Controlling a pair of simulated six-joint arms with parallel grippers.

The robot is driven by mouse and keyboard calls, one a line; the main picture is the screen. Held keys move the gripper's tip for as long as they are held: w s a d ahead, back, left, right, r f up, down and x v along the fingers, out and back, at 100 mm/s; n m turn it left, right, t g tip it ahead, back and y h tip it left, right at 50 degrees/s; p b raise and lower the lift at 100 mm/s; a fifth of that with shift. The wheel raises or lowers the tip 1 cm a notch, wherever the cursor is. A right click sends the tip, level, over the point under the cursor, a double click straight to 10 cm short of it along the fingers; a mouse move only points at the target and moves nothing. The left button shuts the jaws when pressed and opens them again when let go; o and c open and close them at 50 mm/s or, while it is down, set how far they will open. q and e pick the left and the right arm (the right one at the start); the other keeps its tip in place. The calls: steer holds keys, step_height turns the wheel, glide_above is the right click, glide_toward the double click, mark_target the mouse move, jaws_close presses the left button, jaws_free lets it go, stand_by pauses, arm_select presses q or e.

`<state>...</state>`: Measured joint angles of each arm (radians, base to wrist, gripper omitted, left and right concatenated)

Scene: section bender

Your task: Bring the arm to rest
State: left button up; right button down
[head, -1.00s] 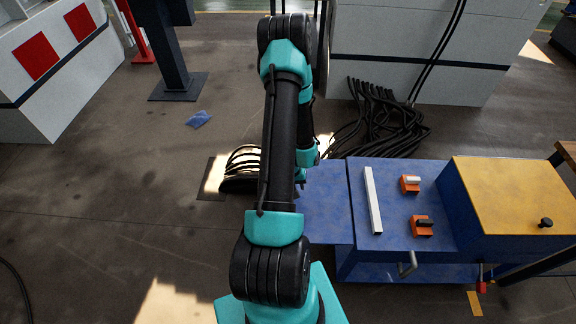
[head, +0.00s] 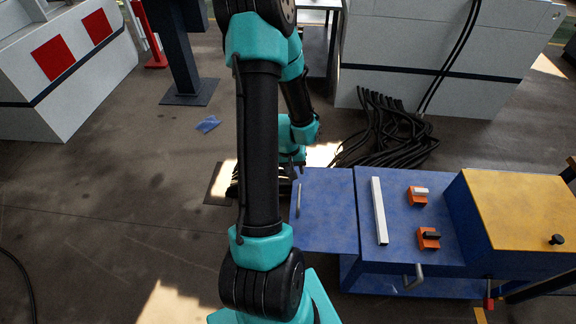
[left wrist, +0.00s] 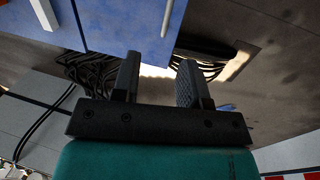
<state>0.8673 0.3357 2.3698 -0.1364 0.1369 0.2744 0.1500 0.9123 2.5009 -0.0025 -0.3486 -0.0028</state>
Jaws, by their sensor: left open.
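My left arm stands upright in the middle of the head view, its elbow cut by the top edge. Its forearm folds back down to a teal wrist just left of the blue table (head: 328,228). My left gripper is mostly hidden behind my arm in the head view. In the left wrist view the left gripper (left wrist: 158,72) has its two dark fingers well apart, with nothing between them. The table's blue edge (left wrist: 125,28) shows beyond the fingertips. My right gripper is in neither view.
A pale square bar (head: 379,211) lies on the blue table beside two orange blocks (head: 417,199) (head: 428,241). A yellow-topped section (head: 520,210) is at right. Black cables (head: 385,135) lie behind. The floor at left is mostly clear.

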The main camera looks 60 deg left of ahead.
arm_select(q)
steer(key=shift+s+r, duration=0.15)
steer(key=shift+r, duration=0.55)
steer(key=w+d+f+m+h, duration=0.1)
steer(key=w+d+f+m, duration=0.2)
steer(key=d, duration=0.8)
steer(key=w+d+f+m, duration=0.3)
steer(key=d+f, duration=0.3)
steer(key=d, duration=0.5)
steer(key=w+d+f+m+g+h, duration=0.1)
steer(key=w+d+f+m, duration=0.3)
steer(key=d, duration=0.7)
steer(key=shift+f+h, duration=0.3)
steer(key=shift+f, duration=0.35)
steer(key=shift+a, duration=0.1)
